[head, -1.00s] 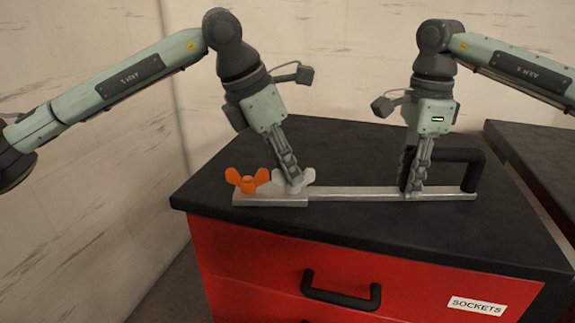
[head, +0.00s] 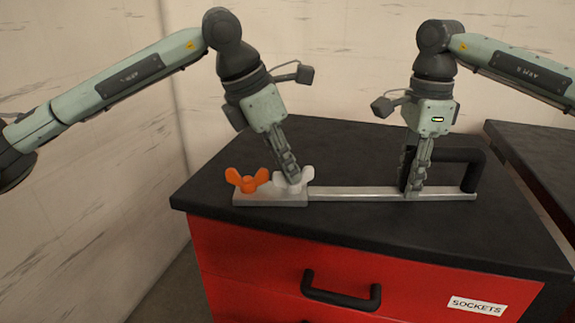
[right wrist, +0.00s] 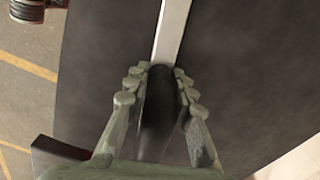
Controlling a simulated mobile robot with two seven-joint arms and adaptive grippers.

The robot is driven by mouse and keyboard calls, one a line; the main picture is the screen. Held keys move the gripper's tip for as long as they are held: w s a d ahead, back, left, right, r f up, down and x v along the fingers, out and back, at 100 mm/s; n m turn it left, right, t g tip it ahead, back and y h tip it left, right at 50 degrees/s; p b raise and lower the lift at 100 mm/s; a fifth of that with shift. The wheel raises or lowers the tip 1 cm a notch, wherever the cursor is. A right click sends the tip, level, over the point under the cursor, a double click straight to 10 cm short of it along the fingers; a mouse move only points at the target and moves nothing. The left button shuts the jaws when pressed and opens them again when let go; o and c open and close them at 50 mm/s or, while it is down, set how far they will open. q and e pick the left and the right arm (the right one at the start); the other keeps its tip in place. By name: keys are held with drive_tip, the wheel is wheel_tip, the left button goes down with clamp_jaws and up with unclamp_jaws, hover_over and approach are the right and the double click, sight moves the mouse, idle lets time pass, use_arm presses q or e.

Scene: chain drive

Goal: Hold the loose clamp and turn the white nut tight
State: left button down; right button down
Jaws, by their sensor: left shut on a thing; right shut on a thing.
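The clamp is a long flat metal bar (head: 350,194) lying on the black worktop, with a black handle (head: 462,154) at its right end and a metal block (head: 262,200) at its left end. An orange wing nut (head: 247,180) and the white wing nut (head: 306,175) stand side by side on the block. My left gripper (head: 294,181) points down and is shut on the white nut, partly hiding it. My right gripper (head: 412,191) is shut on the black handle. In the right wrist view, the right gripper's fingers (right wrist: 160,71) lie on both sides of the handle (right wrist: 158,112).
The worktop (head: 350,150) is otherwise clear, on a red cabinet with a drawer handle (head: 341,291) and a SOCKETS label (head: 477,306). Another dark worktop (head: 540,150) stands at right. A pale wall is behind and at left.

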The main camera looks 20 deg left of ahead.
use_arm(q)
drive_tip(key=shift+f, duration=0.1)
idle(0.4)
drive_tip(key=c, duration=1.5)
unclamp_jaws()
drive_tip(key=shift+c, duration=0.2)
drive_tip(key=v, duration=1.2)
